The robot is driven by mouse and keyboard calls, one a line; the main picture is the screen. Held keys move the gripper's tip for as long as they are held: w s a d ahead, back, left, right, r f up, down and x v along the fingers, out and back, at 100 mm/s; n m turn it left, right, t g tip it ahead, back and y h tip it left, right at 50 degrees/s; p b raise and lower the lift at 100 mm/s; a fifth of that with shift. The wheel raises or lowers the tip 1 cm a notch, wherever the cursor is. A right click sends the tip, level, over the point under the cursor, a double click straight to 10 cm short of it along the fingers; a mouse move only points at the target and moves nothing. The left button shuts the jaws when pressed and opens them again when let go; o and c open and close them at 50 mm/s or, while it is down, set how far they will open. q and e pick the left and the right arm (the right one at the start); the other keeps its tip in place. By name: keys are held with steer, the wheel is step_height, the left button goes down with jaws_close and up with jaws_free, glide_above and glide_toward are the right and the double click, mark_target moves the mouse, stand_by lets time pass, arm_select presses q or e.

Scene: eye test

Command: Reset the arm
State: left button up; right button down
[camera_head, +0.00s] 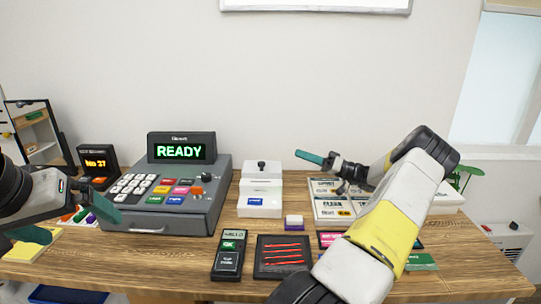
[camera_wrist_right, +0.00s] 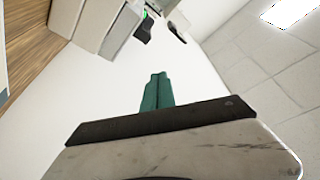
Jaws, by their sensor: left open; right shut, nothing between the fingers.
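My right arm reaches in from the lower right of the head view. Its gripper (camera_head: 311,157) is raised above the right half of the table, points left and is shut with nothing in it. In the right wrist view its teal fingers (camera_wrist_right: 157,92) lie together against a pale background. My left gripper (camera_head: 75,224) comes in at the left edge of the head view, beside the cash register (camera_head: 165,218). It is open, its two teal fingertips apart, and no object shows between them.
The wooden table (camera_head: 165,247) holds a card terminal (camera_head: 229,254), a black tray (camera_head: 283,274) with red sticks, a white box (camera_head: 260,187), a small display (camera_head: 97,164) and printed cards (camera_head: 329,208) under my right arm. A blue bin (camera_head: 68,295) is below the front edge.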

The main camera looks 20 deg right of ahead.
steer(key=w+v, duration=0.1)
steer(key=v, duration=0.3)
steer(key=s+a+r+g+h, duration=0.15)
steer(key=a+g, duration=0.25)
steer(key=a, duration=0.4)
steer(key=s+a+r+g+h, duration=0.1)
steer(key=a+r+g+h, duration=0.15)
steer(key=a, duration=0.65)
steer(key=s+a+r+g+h, duration=0.1)
steer(key=a+r+g, duration=0.2)
steer(key=a+g, duration=0.35)
steer(key=s+a+r+m+t+h, duration=0.1)
steer(key=s+a+t+h, duration=0.1)
steer(key=s, duration=0.5)
steer(key=s+a+r+t+h, duration=0.2)
steer(key=s+a+h, duration=0.2)
steer(key=s, duration=0.4)
steer(key=s+a+r+m+t+h, duration=0.1)
steer(key=s+a+r+t+h, duration=0.1)
steer(key=s, duration=0.6)
steer(key=shift+a+r+m+h, duration=0.2)
steer(key=shift+a+m+h, duration=0.1)
steer(key=shift+a+h, duration=0.6)
